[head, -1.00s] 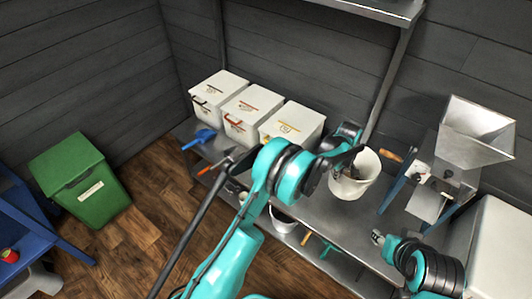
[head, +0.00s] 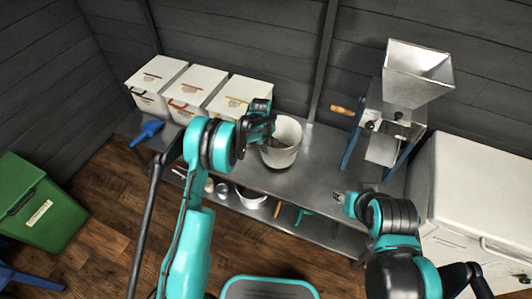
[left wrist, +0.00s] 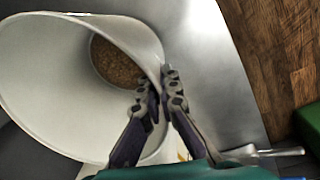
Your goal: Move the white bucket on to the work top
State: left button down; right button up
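The white bucket (head: 284,156) is on or just above the steel work top (head: 310,180), left of the mill; contact at its base is hard to tell. It is upright in the head view. In the left wrist view the bucket (left wrist: 50,90) is open towards me, with brown grain at its bottom. My left gripper (head: 268,135) is at its left rim. In the left wrist view the gripper (left wrist: 160,82) has one finger inside and one outside the wall, closed on it. My right gripper (head: 342,198) is over the work top's front, apart from the bucket; its fingers are too small to read.
Three lidded white bins (head: 200,90) and a blue scoop (head: 147,132) are at the left of the work top. A metal mill (head: 395,110) stands right. A white cabinet (head: 470,190) is beyond it. Another white container (head: 251,198) is on the lower shelf. A green bin (head: 40,205) stands left.

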pick_arm(q)
notch_tip(320, 180, down, 2)
jog(key=shift+r, duration=0.1)
jog(key=c, duration=2.1)
grip_release()
jog(key=shift+b, duration=0.3)
jog(key=o, duration=0.4)
